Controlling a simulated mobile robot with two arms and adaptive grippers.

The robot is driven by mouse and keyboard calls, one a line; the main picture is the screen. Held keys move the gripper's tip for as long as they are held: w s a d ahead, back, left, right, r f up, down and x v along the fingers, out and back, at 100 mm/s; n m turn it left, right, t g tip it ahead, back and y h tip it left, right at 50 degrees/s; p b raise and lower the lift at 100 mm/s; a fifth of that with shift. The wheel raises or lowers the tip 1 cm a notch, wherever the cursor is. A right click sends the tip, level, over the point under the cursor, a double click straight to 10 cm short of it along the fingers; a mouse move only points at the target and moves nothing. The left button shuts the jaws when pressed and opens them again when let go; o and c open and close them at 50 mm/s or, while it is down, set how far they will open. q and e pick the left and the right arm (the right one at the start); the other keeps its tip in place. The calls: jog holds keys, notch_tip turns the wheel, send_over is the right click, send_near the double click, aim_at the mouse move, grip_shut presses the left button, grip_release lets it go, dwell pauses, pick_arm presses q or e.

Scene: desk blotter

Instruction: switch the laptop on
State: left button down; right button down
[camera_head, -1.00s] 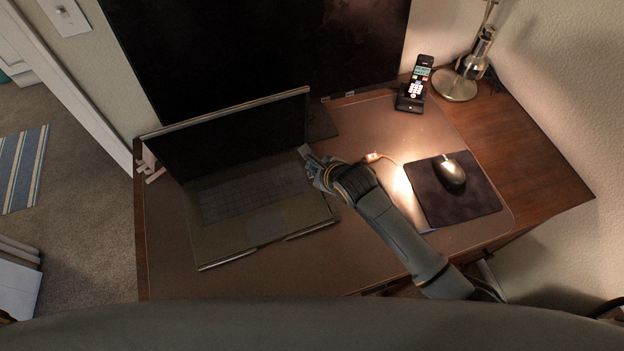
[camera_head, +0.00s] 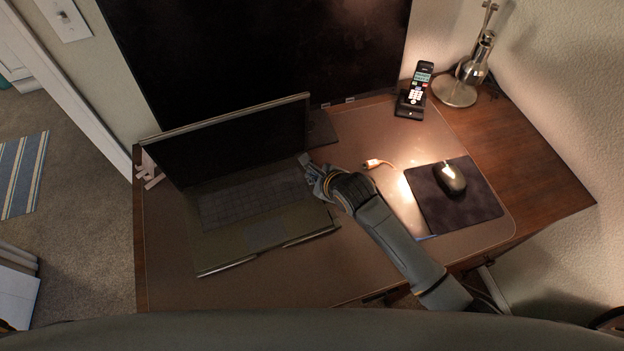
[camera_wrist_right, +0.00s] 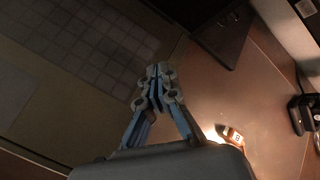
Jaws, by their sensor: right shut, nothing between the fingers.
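The open laptop (camera_head: 222,239) stands on the desk blotter, with its keyboard (camera_head: 250,197) facing up and its screen (camera_head: 235,140) dark. My right gripper (camera_head: 304,161) is shut and empty at the upper right corner of the keyboard deck, near the hinge. In the right wrist view, the closed fingertips (camera_wrist_right: 157,70) show over the right edge of the laptop deck (camera_wrist_right: 95,110). I cannot tell whether they touch it. The power button cannot be made out. My left gripper is not in view.
A large dark monitor (camera_head: 260,45) stands behind the laptop. The blotter's front is clear.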

dwell(0.6)
jog(key=shift+f, duration=0.4)
jog(key=shift+f, duration=0.35)
dwell(0.4)
jog(key=shift+s+d+f, duration=0.1)
jog(key=shift+s+f, duration=0.15)
jog(key=shift+f, duration=0.2)
dwell(0.5)
jog(key=shift+w+r+p, duration=0.2)
jog(key=shift+r+p, duration=0.55)
jog(key=shift+p, duration=0.1)
jog(key=shift+r, duration=0.25)
